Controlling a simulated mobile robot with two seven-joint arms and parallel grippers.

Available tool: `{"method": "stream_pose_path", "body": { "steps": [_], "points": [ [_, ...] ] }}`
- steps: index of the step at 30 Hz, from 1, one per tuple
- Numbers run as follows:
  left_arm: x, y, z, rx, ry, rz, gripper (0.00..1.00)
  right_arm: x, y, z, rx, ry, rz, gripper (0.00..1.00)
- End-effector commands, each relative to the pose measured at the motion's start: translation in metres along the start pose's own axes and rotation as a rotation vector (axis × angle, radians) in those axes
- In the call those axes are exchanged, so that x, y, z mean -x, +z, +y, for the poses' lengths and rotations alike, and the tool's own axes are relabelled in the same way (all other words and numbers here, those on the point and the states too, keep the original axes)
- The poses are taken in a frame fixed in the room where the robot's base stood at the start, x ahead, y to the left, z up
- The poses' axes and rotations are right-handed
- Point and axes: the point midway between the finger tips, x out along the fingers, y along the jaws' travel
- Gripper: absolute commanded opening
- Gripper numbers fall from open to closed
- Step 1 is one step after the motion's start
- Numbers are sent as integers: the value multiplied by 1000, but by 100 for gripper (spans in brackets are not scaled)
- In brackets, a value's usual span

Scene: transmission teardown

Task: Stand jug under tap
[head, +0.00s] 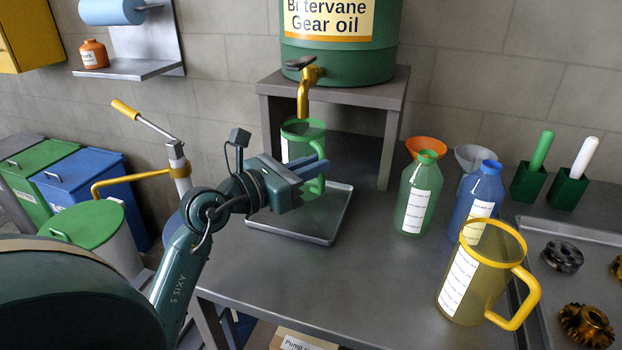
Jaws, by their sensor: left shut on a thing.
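A green jug (303,133) is upright below the brass tap (306,88) of the green gear oil drum (340,58). Its rim shows just under the spout. My left gripper (318,168) reaches in from the left and is shut on the jug at its handle side. The jug's lower part is partly hidden by the gripper, so I cannot tell whether its base touches the tray (335,215) below. My right gripper does not show.
A green bottle (416,205), a blue bottle (474,210) and a yellow-rimmed jug (466,275) stand on the bench to the right. A grey stand (397,100) carries the drum. Bare bench (330,285) lies in front of the tray.

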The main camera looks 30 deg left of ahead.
Motion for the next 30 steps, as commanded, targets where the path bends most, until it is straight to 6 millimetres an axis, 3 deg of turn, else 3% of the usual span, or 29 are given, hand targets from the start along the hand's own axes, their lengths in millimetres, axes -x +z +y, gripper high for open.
{"method": "stream_pose_path", "body": {
  "steps": [7, 20, 21, 28, 30],
  "points": [
    [0, -34, 1, 3, 1, 2, 0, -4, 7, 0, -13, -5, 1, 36],
    [0, -39, 1, 0, 0, 1, 0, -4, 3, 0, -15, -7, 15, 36],
    [0, -38, 1, 1, 0, 1, 14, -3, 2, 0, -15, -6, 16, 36],
    [0, -38, 1, 1, 0, 1, 32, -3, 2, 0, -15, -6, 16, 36],
    [0, -38, 1, 1, 0, 1, 32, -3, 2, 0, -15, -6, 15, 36]
  ]
}}
